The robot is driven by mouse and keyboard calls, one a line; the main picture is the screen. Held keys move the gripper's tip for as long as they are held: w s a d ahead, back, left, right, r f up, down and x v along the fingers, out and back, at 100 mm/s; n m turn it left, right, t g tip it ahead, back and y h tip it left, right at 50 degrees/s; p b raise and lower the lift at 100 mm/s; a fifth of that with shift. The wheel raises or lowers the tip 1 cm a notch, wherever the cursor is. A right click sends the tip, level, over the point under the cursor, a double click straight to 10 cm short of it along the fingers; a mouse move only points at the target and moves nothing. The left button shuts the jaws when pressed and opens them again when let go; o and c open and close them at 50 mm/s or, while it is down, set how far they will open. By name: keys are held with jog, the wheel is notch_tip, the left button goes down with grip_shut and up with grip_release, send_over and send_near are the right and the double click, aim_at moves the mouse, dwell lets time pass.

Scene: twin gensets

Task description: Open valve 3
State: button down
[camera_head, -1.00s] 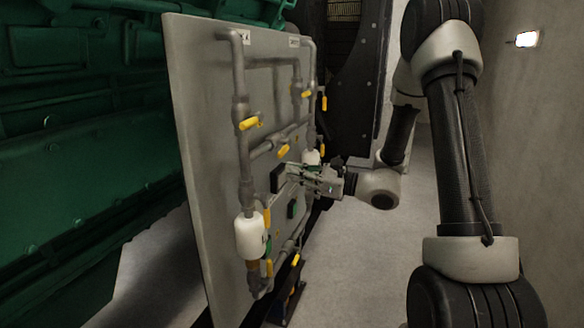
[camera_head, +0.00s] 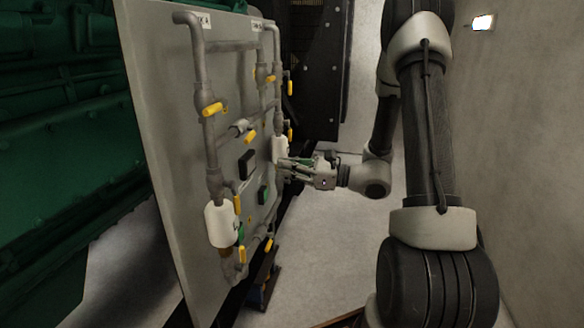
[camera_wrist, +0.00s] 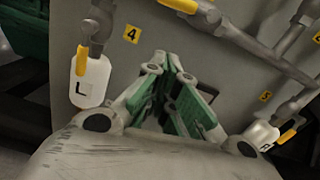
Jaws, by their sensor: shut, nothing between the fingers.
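The pipe panel (camera_head: 165,120) carries several yellow valve handles, among them an upper left one (camera_head: 213,109) and a middle one (camera_head: 245,138). In the wrist view, a yellow "3" label (camera_wrist: 265,96) is on the panel at right, near a pipe with a yellow handle (camera_wrist: 287,136). I cannot tell for certain which handle the label belongs to. My gripper (camera_head: 283,163) is shut and empty, just below the right white cylinder (camera_head: 280,147) in the head view. Its fingers (camera_wrist: 166,66) face the panel in the wrist view; contact is not clear.
A "4" label (camera_wrist: 131,34) and a white cylinder marked "L" (camera_wrist: 88,80) are at left in the wrist view. A green engine (camera_head: 60,170) stands left; a wall (camera_head: 530,150) is right.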

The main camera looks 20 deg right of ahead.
aim_at(251, 135)
jog(key=w+a+r, duration=0.3)
jog(key=a+r, duration=0.1)
jog(key=a, duration=0.2)
jog(key=shift+w, duration=0.4)
jog(key=shift+a+r, duration=0.1)
jog(key=shift+a+r, duration=0.15)
jog(key=shift+r, duration=0.45)
jog(key=shift+f, duration=0.1)
